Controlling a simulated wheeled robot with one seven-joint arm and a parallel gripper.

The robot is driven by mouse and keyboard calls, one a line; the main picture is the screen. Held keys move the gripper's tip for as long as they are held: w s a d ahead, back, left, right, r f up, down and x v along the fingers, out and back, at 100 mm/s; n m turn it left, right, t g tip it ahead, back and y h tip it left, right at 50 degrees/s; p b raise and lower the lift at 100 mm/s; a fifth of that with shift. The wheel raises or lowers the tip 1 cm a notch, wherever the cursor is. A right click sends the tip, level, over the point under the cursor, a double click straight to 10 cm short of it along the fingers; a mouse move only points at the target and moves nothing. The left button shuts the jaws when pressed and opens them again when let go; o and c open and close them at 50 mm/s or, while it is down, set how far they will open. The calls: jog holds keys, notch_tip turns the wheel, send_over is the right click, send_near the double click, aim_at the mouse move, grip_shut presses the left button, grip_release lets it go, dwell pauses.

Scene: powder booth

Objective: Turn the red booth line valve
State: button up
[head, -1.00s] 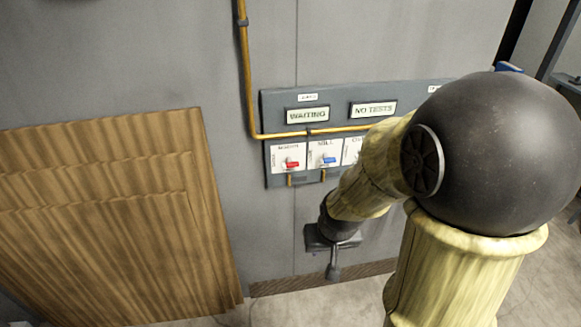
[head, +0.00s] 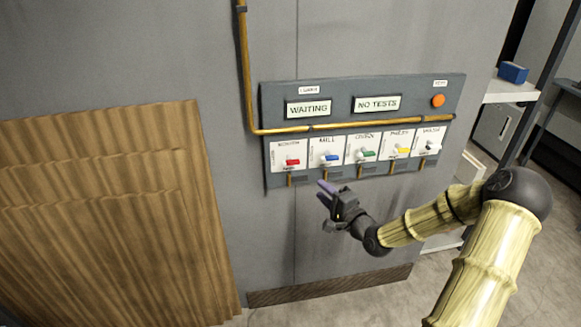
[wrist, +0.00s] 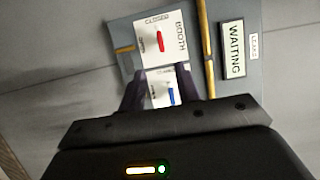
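The red booth line valve (head: 291,162) is a small red handle on a white plate at the left end of the panel's lower row. In the wrist view the red handle (wrist: 160,42) shows beyond the fingertips, its plate reading BOOTH. My gripper (head: 325,192) is open and empty, below and right of the red valve. In the wrist view my gripper's fingers (wrist: 160,84) are apart, with the blue valve (wrist: 171,97) showing between them in the picture. I see no contact with any handle.
The grey panel (head: 332,93) also carries blue, green (head: 366,154), yellow (head: 402,151) and white-plated valves, signs and an orange button (head: 438,101). A yellow pipe (head: 247,75) runs down and across it. A wooden board (head: 110,220) stands left; shelving (head: 510,92) is right.

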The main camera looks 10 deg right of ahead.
aim_at(293, 164)
jog(key=shift+w, duration=0.1)
jog(key=p+x, duration=0.2)
jog(key=x, duration=1.5)
jog(key=shift+w+p, duration=0.1)
jog(key=shift+p, duration=0.2)
grip_shut()
